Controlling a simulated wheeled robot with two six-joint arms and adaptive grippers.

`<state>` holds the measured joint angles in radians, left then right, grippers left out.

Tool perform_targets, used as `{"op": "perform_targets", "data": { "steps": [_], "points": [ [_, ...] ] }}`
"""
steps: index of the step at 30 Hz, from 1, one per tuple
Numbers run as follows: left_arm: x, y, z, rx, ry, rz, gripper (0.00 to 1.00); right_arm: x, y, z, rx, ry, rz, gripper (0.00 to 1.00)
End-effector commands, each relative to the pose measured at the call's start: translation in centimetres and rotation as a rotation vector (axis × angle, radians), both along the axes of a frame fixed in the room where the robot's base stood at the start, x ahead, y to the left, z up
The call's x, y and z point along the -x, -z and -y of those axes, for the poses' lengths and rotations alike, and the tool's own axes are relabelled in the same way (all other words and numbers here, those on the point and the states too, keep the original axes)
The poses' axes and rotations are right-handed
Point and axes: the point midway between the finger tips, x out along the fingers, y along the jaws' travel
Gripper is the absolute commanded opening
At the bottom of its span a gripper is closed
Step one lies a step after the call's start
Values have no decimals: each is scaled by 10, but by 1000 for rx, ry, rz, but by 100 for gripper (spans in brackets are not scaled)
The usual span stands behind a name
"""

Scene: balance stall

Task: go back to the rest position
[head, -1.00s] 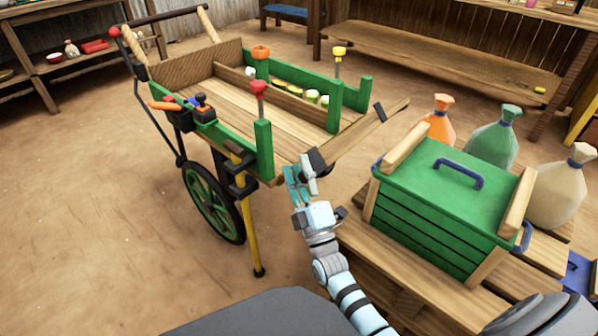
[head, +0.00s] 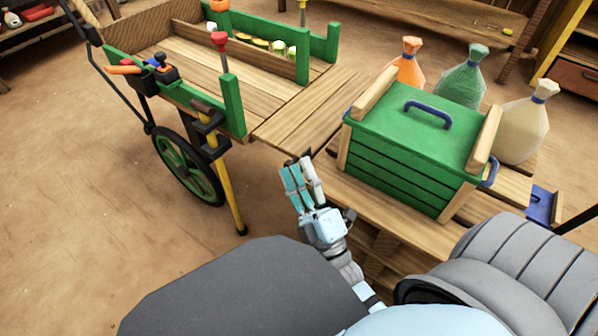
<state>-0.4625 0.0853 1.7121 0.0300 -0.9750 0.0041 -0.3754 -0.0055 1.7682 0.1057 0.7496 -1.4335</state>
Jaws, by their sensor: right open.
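My right gripper (head: 299,170) is open and empty, with its fingers pointing up the picture. It is just in front of the lowered wooden tailgate (head: 310,112) of the green cart (head: 232,106); whether a fingertip touches the board's edge I cannot tell. My right arm comes in from the bottom. My left gripper is not in the head view.
A green crate (head: 400,175) with a blue-handled lid stands on a wooden platform (head: 375,210) right of my gripper. Orange (head: 408,70), green (head: 462,85) and beige (head: 522,125) sacks stand behind it. The floor at left is clear.

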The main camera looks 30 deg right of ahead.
Motion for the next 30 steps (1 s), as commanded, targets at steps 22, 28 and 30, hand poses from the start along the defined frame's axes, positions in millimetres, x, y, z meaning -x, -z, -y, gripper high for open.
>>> {"op": "perform_targets", "data": {
  "steps": [22, 28, 30],
  "points": [
    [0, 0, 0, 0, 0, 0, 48, 54, 290, 3, -1004, 24, -1202, 45],
    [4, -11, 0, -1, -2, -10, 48, 169, 343, 21, -1398, 517, -1496, 45],
    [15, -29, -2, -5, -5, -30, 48, 177, 324, 25, -1394, 527, -1504, 45]
  ]
}}
